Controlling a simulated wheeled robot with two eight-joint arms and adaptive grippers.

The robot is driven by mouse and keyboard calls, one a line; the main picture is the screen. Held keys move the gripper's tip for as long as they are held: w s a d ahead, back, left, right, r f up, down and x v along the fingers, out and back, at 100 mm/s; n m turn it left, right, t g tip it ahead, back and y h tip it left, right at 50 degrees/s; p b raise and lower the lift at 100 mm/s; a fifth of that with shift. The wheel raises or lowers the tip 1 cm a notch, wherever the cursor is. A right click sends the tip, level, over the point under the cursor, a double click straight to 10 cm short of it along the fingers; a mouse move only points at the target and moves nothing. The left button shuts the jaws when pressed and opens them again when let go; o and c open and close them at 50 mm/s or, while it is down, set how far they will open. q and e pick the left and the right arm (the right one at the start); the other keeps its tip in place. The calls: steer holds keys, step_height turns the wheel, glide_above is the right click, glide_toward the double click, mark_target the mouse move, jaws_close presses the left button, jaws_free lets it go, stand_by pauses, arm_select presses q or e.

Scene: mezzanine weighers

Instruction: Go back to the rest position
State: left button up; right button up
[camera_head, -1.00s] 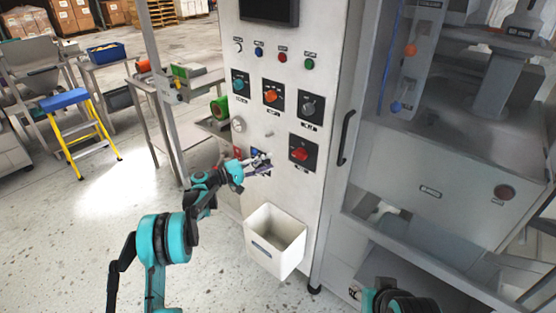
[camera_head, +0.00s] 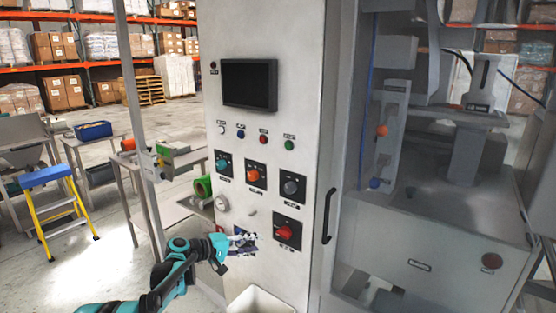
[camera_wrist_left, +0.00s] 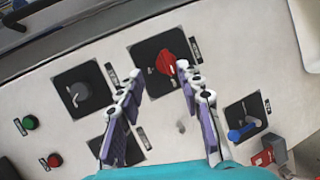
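The control panel (camera_head: 310,130) stands upright in the middle of the head view. My left gripper (camera_head: 245,240) is in front of its lower part, left of the red rotary knob (camera_head: 286,232). In the left wrist view my left gripper (camera_wrist_left: 160,85) is open, its two purple-padded fingers apart with nothing between them. The red knob (camera_wrist_left: 166,63) shows just beyond the fingertips, and a blue switch (camera_wrist_left: 240,131) lies to their right. A dark knob (camera_wrist_left: 79,94) is to their left. Whether the fingers touch the panel cannot be told. My right gripper is not in view.
A white bin (camera_head: 258,302) is on the panel below my left gripper. A vertical handle (camera_head: 328,215) and a grey machine (camera_head: 420,240) stand to the right. A blue-topped yellow step stool (camera_head: 50,205) stands at left, with open floor around it.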

arm_select(q)
steer(key=s+r+m+g+y, duration=0.1)
steer(key=s+y, duration=0.2)
steer(key=s, duration=0.8)
steer(key=s+r+m+y, duration=0.2)
steer(key=s+y, duration=0.2)
steer(key=s, duration=0.7)
steer(key=s+a+f+m+y, duration=0.1)
steer(key=s+a+f+y, duration=0.1)
steer(key=s, duration=0.7)
steer(key=s+a+f+m+y, duration=0.1)
steer(key=s+a+f+y, duration=0.2)
steer(key=s, duration=0.7)
steer(key=a+f, duration=0.2)
steer(key=a, duration=0.1)
steer(key=shift+a, duration=0.25)
steer(key=shift+s, duration=0.1)
